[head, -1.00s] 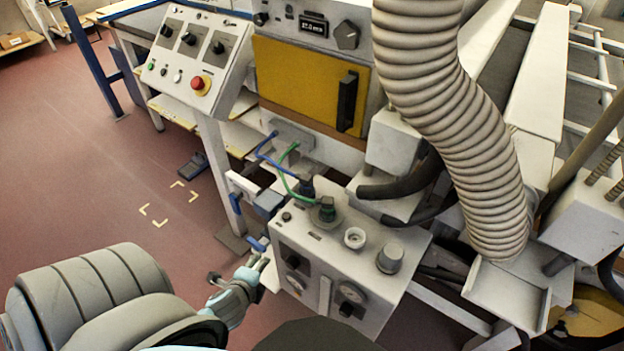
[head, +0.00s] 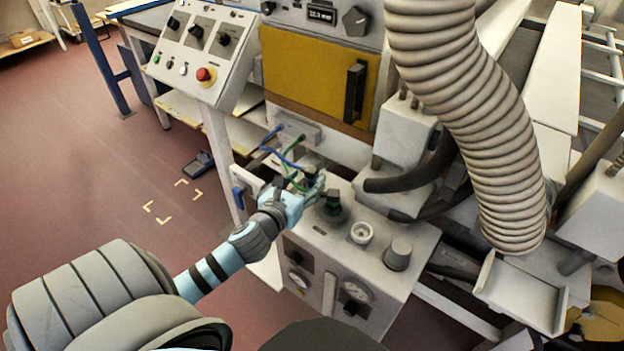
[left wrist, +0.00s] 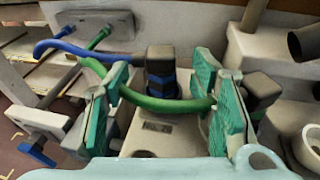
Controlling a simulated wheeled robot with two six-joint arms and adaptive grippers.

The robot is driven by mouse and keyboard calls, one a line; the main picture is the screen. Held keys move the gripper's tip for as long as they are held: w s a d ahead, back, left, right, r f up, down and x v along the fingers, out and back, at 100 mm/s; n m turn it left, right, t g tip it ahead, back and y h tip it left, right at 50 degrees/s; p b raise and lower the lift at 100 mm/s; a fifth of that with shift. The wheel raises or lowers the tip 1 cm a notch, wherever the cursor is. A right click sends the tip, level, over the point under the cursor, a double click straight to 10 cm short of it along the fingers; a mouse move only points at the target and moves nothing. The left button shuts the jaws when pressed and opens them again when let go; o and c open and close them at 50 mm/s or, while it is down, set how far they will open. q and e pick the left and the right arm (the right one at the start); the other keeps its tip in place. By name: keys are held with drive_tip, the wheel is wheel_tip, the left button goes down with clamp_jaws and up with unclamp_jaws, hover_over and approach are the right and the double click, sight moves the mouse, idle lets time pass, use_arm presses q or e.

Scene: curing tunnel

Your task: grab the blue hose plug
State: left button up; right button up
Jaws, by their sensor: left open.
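The blue hose plug (left wrist: 162,75) is a dark upright plug with blue bands, standing on the pale box in the left wrist view. A blue hose (left wrist: 80,48) runs to it from the left. My left gripper (left wrist: 162,92) is open, its teal-padded fingers on either side of the plug, which stands between and slightly beyond the tips. A green hose (left wrist: 165,103) crosses between the fingers in front of the plug. In the head view my left gripper (head: 304,188) is over the box's back left corner and partly hides the plug. My right gripper is not in view.
The dark green plug (head: 333,205) stands just right of my left gripper, with a white ring fitting (head: 361,233) and grey knob (head: 397,256) beyond. A blue-handled lever (head: 238,198) is to the left. A ribbed duct (head: 465,110) hangs at right.

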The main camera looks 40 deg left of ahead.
sight(310, 176)
use_arm(q)
drive_tip(key=x, duration=0.4)
drive_tip(key=shift+d, duration=0.1)
drive_tip(key=shift+s+r, duration=0.1)
clamp_jaws()
drive_tip(key=shift+r, duration=0.1)
